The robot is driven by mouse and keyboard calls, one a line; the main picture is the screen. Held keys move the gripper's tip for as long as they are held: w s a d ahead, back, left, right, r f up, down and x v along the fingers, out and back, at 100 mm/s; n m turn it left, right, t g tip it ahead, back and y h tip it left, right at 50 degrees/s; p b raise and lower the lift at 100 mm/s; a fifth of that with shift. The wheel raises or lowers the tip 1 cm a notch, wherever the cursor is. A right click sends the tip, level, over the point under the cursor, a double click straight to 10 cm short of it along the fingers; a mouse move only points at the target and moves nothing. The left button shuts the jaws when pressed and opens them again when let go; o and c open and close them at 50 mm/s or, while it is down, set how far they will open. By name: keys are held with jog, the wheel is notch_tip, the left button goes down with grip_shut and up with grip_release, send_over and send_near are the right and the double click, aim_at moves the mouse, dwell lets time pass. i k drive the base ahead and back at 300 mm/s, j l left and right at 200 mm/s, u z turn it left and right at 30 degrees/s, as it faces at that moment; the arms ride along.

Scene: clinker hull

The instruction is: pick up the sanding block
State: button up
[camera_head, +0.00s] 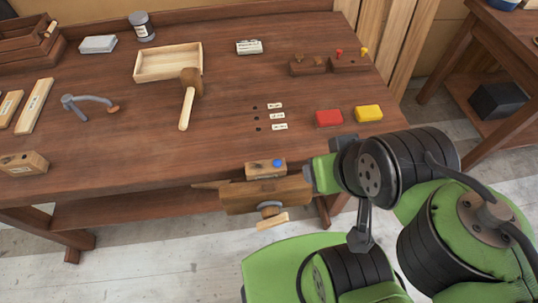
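No block is clearly marked as the sanding block. A pale grey rectangular block (98,44) lies flat at the back left of the bench and may be it. A small whitish block with dark markings (249,47) lies at the back middle. A red block (329,118) and a yellow block (368,113) lie at the front right. My arm is folded at the right, its green end part (322,173) beside the bench's front edge, apart from all these blocks. I cannot make out the gripper's fingers.
The wooden bench (225,140) holds an open wooden tray (160,75), a mallet (188,100), a tin (142,26), a curved grey tool (90,102) and drilled wooden blocks (310,66). A wooden vise (265,195) juts from the front edge. The bench's middle is mostly clear.

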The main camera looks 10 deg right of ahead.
aim_at(372, 113)
jog(key=l+u, duration=0.8)
jog(key=l, duration=0.2)
jog(key=k+l+u, duration=0.2)
jog(key=l+u, duration=0.2)
jog(key=k+l+u, duration=0.2)
jog(key=l+u, duration=0.2)
jog(key=l, duration=0.15)
